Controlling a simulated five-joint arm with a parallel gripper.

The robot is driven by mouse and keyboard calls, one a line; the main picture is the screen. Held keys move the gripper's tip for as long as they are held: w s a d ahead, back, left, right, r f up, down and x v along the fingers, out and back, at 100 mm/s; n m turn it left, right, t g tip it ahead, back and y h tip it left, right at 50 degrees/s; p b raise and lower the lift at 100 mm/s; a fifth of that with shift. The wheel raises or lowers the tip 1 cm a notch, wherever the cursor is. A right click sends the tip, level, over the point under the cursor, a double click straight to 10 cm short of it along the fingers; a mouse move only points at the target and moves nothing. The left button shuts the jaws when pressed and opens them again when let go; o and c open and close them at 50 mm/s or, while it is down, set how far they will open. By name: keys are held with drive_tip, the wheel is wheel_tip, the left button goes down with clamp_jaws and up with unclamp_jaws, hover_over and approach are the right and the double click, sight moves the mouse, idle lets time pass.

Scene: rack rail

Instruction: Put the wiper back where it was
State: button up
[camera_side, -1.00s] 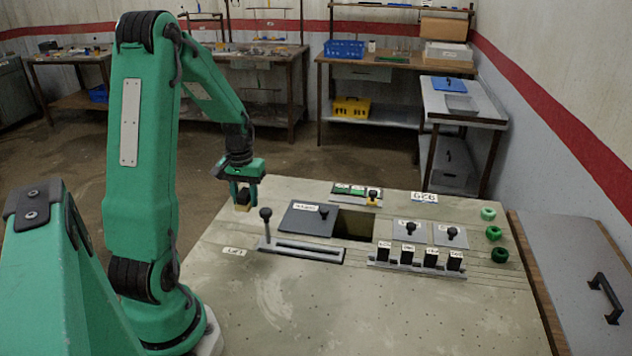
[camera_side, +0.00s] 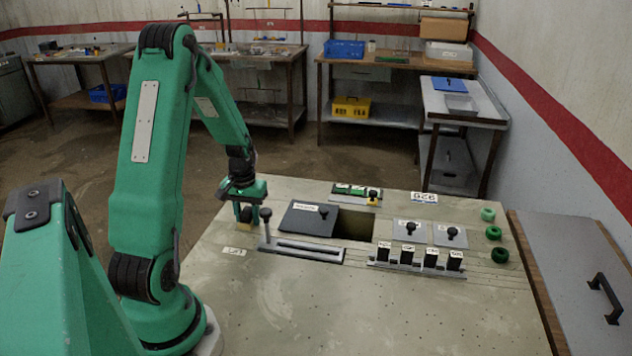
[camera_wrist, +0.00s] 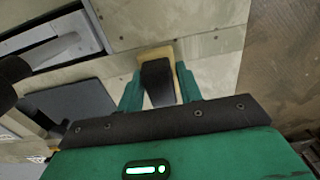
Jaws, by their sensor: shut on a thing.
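The wiper is a black block with a pale yellow edge (camera_wrist: 157,84). In the wrist view it sits between the two green fingers of my gripper (camera_wrist: 160,92), which is shut on it. In the side view my gripper (camera_side: 245,205) is low at the table's back left corner, just behind and left of the slotted rail's knobbed lever.
The upright lever (camera_side: 266,226) and slotted rail (camera_side: 308,252) stand close by on the right. A dark cover plate (camera_side: 305,218) lies beside an open hole (camera_side: 355,224). Black labelled blocks (camera_side: 431,257) stand further right. The front of the table (camera_side: 330,315) is clear.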

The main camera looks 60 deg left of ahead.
sight(247, 211)
drive_tip(key=shift+f, duration=0.15)
drive_tip(key=o, duration=0.9)
wheel_tip(247, 211, up, 12)
drive_tip(key=shift+r, duration=0.2)
idle(0.3)
idle(0.5)
